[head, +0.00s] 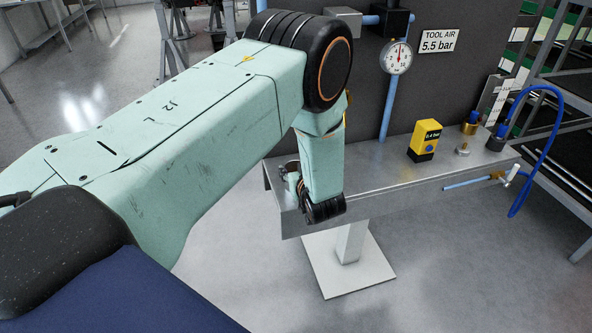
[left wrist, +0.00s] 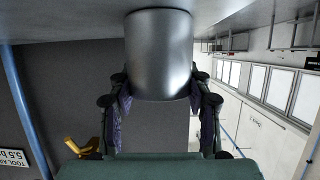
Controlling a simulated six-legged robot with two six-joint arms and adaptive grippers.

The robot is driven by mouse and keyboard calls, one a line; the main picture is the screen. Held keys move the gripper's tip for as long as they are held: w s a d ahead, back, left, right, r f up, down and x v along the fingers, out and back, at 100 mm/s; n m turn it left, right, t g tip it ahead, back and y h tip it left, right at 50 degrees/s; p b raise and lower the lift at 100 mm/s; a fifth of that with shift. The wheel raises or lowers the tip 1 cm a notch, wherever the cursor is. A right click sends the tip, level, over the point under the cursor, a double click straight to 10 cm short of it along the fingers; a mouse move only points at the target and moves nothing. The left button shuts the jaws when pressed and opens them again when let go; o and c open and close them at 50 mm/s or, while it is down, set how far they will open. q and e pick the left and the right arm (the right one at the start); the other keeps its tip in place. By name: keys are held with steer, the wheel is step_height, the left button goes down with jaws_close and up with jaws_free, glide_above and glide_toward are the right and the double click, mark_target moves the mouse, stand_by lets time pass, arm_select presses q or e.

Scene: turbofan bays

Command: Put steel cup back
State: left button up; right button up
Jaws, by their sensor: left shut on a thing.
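The steel cup (left wrist: 160,55) fills the upper middle of the left wrist view, a plain grey metal cylinder. My left gripper (left wrist: 160,82) is shut on it, one finger at each side. The cup's far end meets or nearly meets the grey surface at the top of that view; I cannot tell whether it touches. In the head view my left gripper (head: 291,178) is at the left end of the metal bench (head: 385,185), mostly hidden by my wrist. My right gripper is not in view.
On the bench stand a yellow gauge box (head: 425,138), a small metal fitting (head: 462,149) and brass and dark fittings (head: 470,126). A blue hose (head: 556,140) loops at the right end. A dark panel with a dial (head: 397,57) rises behind. The bench's middle is clear.

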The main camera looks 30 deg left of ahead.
arm_select(q)
steer(key=shift+f, duration=0.1)
steer(key=o, duration=1)
steer(key=shift+s, duration=0.1)
steer(key=shift+c, duration=0.2)
steer(key=o, duration=0.3)
steer(key=shift+d, duration=0.2)
steer(key=shift+o, duration=0.2)
steer(key=shift+a, duration=0.2)
steer(key=shift+d+r, duration=0.1)
steer(key=shift+r, duration=0.2)
steer(key=p+v, duration=0.8)
steer(key=v, duration=0.4)
